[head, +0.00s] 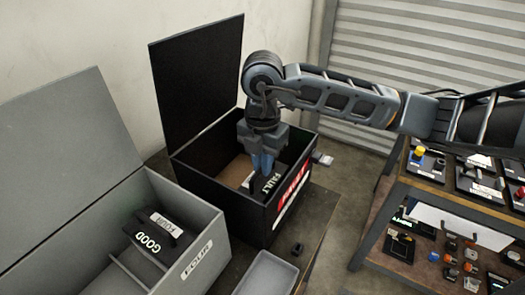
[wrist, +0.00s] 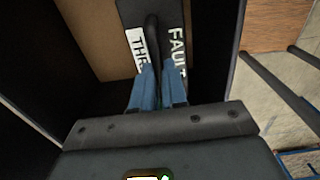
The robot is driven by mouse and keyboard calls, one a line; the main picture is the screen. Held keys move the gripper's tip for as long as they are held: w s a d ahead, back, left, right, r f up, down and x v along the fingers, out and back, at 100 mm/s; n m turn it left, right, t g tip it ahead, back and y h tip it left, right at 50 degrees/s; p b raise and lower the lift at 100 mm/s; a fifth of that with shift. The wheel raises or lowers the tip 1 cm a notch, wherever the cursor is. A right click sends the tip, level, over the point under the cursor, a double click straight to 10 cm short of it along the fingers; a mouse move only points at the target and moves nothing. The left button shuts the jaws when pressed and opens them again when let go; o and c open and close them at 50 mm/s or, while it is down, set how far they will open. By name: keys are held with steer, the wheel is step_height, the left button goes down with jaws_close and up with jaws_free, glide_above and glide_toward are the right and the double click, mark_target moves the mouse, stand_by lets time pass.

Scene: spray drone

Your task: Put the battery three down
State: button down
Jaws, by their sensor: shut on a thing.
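Battery three (wrist: 176,22) is a dark block with a white "THREE" label, partly covered, and the word "FAULT" on its top. My gripper (head: 262,168) points down into the open black box (head: 225,192), which has a red label on its front. The blue fingers (wrist: 157,88) are shut on the battery's dark handle. The battery is inside the box, by the front wall; the "FAULT" word also shows in the head view. The brown box floor (wrist: 88,40) shows beside it. Whether the battery's underside touches that floor is hidden.
An open grey box (head: 205,240) marked "FOUR" stands at left with a battery (head: 155,235) marked "FOUR" and "GOOD". The black box's raised lid (head: 197,75) stands behind. A grey tray (head: 268,275) lies in front. A shelf rack (head: 440,200) of parts is at right.

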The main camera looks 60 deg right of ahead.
steer(key=shift+f, duration=0.2)
steer(key=shift+f, duration=0.1)
steer(key=c, duration=1.6)
jaws_free()
steer(key=shift+f, duration=0.15)
steer(key=shift+c, duration=0.2)
steer(key=o, duration=0.5)
